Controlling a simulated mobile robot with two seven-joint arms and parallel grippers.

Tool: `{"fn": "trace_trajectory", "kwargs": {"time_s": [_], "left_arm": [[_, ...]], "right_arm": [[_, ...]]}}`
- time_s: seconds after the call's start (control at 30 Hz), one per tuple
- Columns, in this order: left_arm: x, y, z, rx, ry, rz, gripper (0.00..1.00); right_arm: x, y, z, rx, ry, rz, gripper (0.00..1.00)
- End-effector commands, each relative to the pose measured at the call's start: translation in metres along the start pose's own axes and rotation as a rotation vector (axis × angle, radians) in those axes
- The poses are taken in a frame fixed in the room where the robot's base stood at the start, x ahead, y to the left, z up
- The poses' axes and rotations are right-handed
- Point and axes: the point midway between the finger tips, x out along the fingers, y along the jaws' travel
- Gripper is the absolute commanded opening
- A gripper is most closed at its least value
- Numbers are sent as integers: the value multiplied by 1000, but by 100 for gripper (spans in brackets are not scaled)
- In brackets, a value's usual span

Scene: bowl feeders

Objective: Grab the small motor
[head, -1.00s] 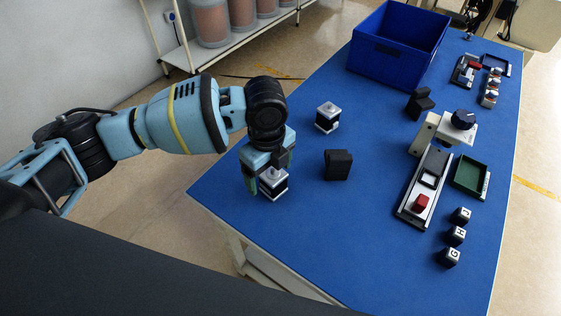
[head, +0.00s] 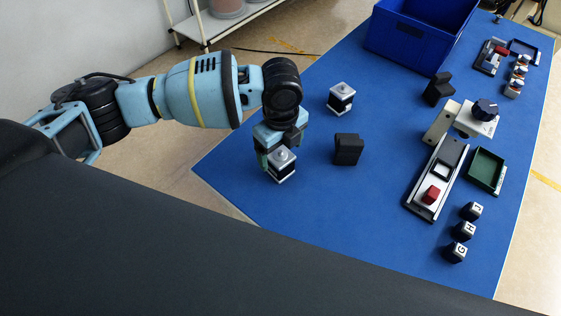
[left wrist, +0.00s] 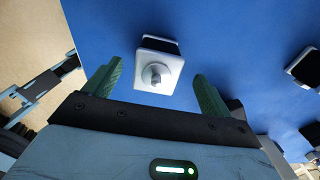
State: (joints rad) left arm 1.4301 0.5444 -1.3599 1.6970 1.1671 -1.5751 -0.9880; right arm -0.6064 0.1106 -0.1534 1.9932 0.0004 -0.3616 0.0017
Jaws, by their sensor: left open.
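A small motor (head: 282,168), a dark square body with silver end plates and a short shaft on top, stands upright near the left edge of the blue table. My left gripper (head: 270,151) is right at it, pointing down and open. In the left wrist view the motor (left wrist: 159,66) shows between and just ahead of the two green fingers of the left gripper (left wrist: 155,82), with gaps on both sides. A second, similar motor (head: 341,96) stands further back. My right gripper is not in view.
Black blocks (head: 348,149) and (head: 438,88) stand to the right. A blue bin (head: 421,35) is at the back. A device with a dark knob (head: 485,109), a red-button fixture (head: 431,194), a green tray (head: 486,170) and lettered cubes (head: 463,230) line the right side.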

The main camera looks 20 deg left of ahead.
Motion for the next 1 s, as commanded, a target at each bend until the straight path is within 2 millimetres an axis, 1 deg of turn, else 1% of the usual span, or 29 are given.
{"fn": "trace_trajectory", "kwargs": {"time_s": [0.03,0.1,0.2,0.3,0.57,0.67,1.0], "left_arm": [[9,1,-1,1,0,4,84],[19,1,-2,0,0,5,84],[33,1,-3,0,1,4,84],[41,1,-3,0,0,3,84],[43,1,-3,0,0,2,84],[43,0,-3,0,0,2,73],[42,0,-3,0,0,2,29]], "right_arm": [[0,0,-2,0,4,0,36],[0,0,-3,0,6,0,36],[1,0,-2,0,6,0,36],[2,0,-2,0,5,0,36],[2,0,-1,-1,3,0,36],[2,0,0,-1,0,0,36],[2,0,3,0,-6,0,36]]}}
